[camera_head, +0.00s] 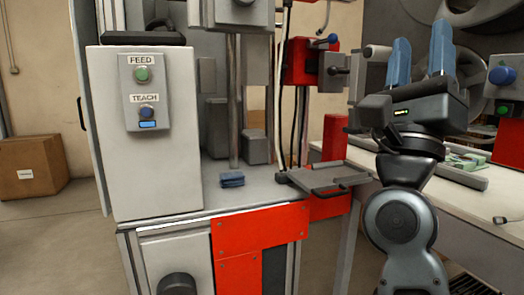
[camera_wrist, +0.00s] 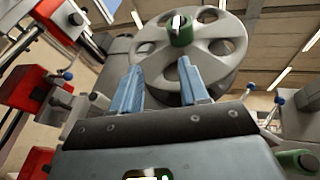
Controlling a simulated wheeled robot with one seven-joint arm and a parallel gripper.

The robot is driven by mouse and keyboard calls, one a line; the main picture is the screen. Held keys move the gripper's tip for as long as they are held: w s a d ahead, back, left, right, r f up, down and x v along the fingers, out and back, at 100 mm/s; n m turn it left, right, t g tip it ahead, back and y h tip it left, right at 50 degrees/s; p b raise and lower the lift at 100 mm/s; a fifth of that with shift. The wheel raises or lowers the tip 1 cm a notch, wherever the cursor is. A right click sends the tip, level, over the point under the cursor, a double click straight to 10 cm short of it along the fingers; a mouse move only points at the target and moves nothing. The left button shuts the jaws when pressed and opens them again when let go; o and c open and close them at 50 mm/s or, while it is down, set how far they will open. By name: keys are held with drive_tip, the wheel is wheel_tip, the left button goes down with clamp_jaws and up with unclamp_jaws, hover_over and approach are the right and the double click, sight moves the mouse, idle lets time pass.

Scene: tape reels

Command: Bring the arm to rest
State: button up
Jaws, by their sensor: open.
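My gripper (camera_head: 420,64) is raised at the right of the head view, with its two blue fingers pointing up and apart. It is empty. In the wrist view my gripper (camera_wrist: 163,88) also shows open, with nothing between its fingers. My arm below it is bent upright beside the bench. A grey tape reel (camera_wrist: 222,45) with a green hub knob fills the upper middle of the wrist view, beyond the fingers. Part of this reel (camera_head: 480,12) also shows at the top right of the head view. I cannot tell how far the fingertips are from it.
A white machine cabinet (camera_head: 160,175) with FEED and TEACH buttons stands left. A small blue block (camera_head: 232,180) lies on its deck. A grey tray (camera_head: 325,178) sticks out near my arm. A bench (camera_head: 475,205) is at right. A cardboard box (camera_head: 32,167) sits on the floor.

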drive_tip(key=s+f+n+g+y, duration=0.1)
drive_tip(key=s+f+n+y, duration=0.35)
drive_tip(key=f+n, duration=0.45)
drive_tip(key=s+f+n+y, duration=0.4)
drive_tip(key=f+n+y, duration=0.2)
drive_tip(key=f, duration=0.5)
drive_tip(key=s+f+n+g+y, duration=0.1)
drive_tip(key=s+f+n+y, duration=0.35)
drive_tip(key=f+n, duration=0.45)
drive_tip(key=s+f+n+g+y, duration=0.1)
drive_tip(key=s+f+n+g, duration=0.5)
drive_tip(key=s, duration=0.7)
drive_tip(key=s+f+n+g, duration=0.3)
drive_tip(key=s+f+n, duration=0.35)
drive_tip(key=s, duration=0.65)
wheel_tip(320, 180, up, 24)
drive_tip(key=m+p, duration=0.1)
drive_tip(key=p, duration=2.5)
drive_tip(key=shift+w+d, duration=0.15)
drive_tip(key=shift+w, duration=0.1)
drive_tip(key=shift+r+m, duration=0.1)
drive_tip(key=shift+m, duration=0.15)
